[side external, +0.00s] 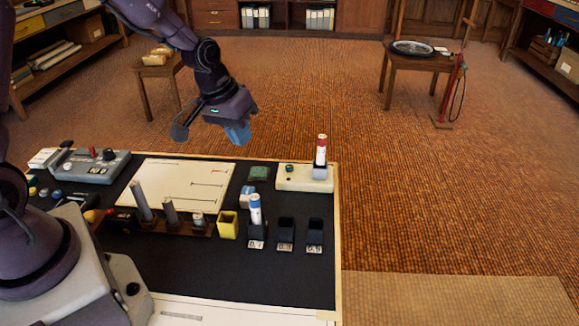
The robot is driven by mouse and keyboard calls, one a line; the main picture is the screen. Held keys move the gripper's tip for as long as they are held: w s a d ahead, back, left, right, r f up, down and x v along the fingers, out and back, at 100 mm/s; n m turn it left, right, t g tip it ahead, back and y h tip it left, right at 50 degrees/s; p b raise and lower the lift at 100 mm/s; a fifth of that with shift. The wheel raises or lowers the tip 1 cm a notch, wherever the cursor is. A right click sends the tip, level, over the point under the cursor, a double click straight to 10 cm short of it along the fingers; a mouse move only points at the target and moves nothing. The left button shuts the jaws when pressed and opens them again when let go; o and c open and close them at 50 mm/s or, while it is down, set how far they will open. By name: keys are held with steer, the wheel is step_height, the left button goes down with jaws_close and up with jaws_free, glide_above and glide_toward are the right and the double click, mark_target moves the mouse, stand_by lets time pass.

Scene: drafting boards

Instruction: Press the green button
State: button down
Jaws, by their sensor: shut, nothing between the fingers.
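A small dark green button (290,168) shows on top of a cream box (291,182) at the back right of the black board. A red-and-white marker (321,152) stands upright in a holder at the right end of that box. A separate flat green square (259,172) lies on the board just left of the box. My gripper (238,138) is shut and empty, with blue fingers pointing down. In the picture it is up and left of the button, above the board's far edge and apart from everything.
A blue-and-white marker (255,211) stands in a black holder, with empty black holders (286,233) to its right. The front of the board is clear.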

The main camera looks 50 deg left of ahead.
steer(key=w+a+f+n+t, duration=0.1)
steer(key=w+f+n+t, duration=0.1)
steer(key=w+f, duration=0.5)
step_height(320, 180, up, 3)
steer(key=n+t, duration=0.3)
steer(key=t, duration=0.1)
glide_above(288, 166)
steer(key=shift+a+r+y, duration=0.1)
steer(key=shift+r+y, duration=0.1)
steer(key=shift+y, duration=0.1)
steer(key=shift+f, duration=0.1)
steer(key=shift+f, duration=4.35)
steer(key=shift+f, duration=0.4)
